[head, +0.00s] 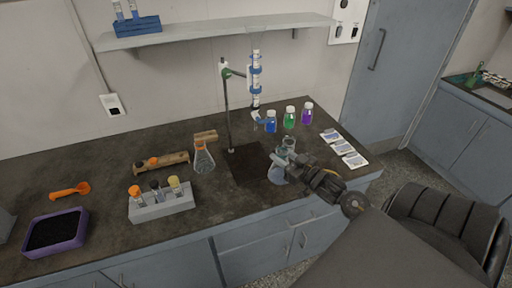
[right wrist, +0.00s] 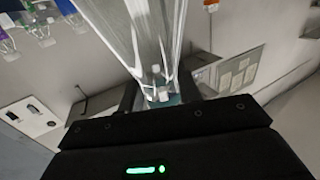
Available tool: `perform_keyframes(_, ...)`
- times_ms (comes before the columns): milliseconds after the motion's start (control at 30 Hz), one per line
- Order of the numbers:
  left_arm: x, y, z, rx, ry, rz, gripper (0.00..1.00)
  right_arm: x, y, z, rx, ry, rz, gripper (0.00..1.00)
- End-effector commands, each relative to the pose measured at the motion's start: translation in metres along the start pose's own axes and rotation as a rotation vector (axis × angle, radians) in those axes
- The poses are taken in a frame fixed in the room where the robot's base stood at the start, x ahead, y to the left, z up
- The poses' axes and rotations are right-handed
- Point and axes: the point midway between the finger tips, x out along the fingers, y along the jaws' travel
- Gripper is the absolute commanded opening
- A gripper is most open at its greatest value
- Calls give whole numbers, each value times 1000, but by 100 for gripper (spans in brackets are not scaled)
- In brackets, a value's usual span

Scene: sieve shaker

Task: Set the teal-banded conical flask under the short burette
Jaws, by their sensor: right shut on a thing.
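The conical flask (head: 277,174) is clear glass with a bluish tint, standing at the right edge of the dark mat or just above it; I cannot tell if it touches. My right gripper (head: 290,163) is shut on it from the right. In the right wrist view the glass flask (right wrist: 140,35) fills the space between the jaws (right wrist: 160,100), with a teal patch low between them. The burette (head: 256,82) hangs upright in blue clamps on a stand (head: 227,110), up and left of the flask. My left gripper is out of view.
An orange-banded conical flask (head: 203,160) stands left of the dark mat (head: 248,166). Blue (head: 271,124), green (head: 290,119) and purple (head: 307,114) bottles stand behind the held flask. A vial rack (head: 165,207) and purple tray (head: 55,232) are at the left.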

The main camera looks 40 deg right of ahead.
Motion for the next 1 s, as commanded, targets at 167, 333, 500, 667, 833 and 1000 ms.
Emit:
perform_keyframes(167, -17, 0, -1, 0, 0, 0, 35, 51, 0, -6, 1, 3, 1, 0)
perform_keyframes(333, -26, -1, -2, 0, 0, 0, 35, 94, 0, -5, 2, 3, 0, 0)
perform_keyframes(500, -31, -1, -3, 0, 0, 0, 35, 120, 0, -2, 1, 1, 0, 0)
perform_keyframes(667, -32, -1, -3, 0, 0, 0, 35, 127, 0, -1, -1, 0, 0, 0)
perform_keyframes(833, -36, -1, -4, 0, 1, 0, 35, 127, 0, 5, 1, -2, 0, 0)
perform_keyframes(1000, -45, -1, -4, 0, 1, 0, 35, 127, -1, 27, 2, -2, 0, 0)
